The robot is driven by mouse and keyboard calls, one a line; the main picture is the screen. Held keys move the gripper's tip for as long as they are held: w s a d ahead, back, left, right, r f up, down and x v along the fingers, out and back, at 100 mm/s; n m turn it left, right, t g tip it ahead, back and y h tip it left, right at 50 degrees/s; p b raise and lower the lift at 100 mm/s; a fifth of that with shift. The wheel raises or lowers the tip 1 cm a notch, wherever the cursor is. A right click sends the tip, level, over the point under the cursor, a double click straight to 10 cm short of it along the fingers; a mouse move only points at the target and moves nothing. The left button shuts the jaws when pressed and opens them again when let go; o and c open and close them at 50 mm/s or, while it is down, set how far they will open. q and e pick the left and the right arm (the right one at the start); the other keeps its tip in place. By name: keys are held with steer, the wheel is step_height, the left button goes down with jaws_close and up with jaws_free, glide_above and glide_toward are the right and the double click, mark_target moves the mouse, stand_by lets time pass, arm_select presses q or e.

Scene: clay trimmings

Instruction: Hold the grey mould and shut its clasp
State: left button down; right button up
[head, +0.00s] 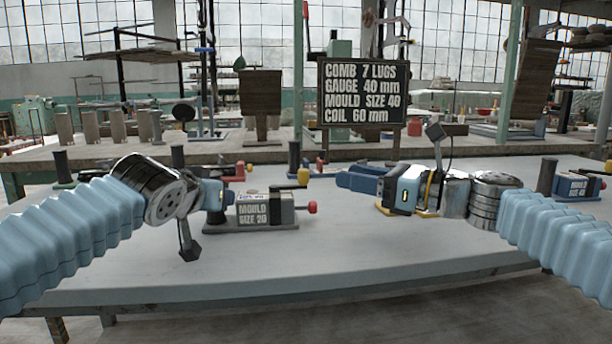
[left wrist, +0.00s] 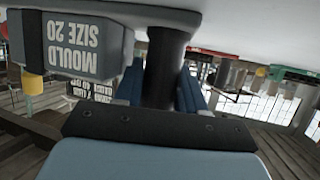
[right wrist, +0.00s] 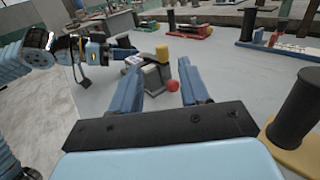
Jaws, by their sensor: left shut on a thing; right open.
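The grey mould (head: 266,210), marked "MOULD SIZE 20", sits on a dark base on the table. A yellow knob (head: 303,176) stands above its right end and a red ball knob (head: 312,207) sticks out at its right side. I cannot tell how the clasp stands. My left gripper (head: 222,198) is shut on the dark post at the mould's left; the post (left wrist: 165,55) shows between its fingers in the left wrist view, beside the mould (left wrist: 75,45). My right gripper (head: 352,176) is open and empty, right of the mould; the red knob (right wrist: 172,85) shows beyond its fingers (right wrist: 158,88).
A blue mould marked size 40 (head: 578,187) stands at the far right. Red and green fixtures with posts stand behind the grey mould. A sign (head: 362,92) reads "MOULD SIZE 40". A dark post (right wrist: 302,105) stands right of my right gripper. The table's front (head: 330,265) is clear.

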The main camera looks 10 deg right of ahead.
mark_target(308, 177)
steer(key=shift+s+f+m+t+h, duration=0.4)
steer(key=shift+s+f+t+h, duration=0.1)
steer(key=shift+s+f, duration=0.1)
steer(key=shift+w+a, duration=0.3)
steer(key=shift+a, duration=0.05)
steer(key=x, duration=1.1)
steer(key=shift+f, duration=0.1)
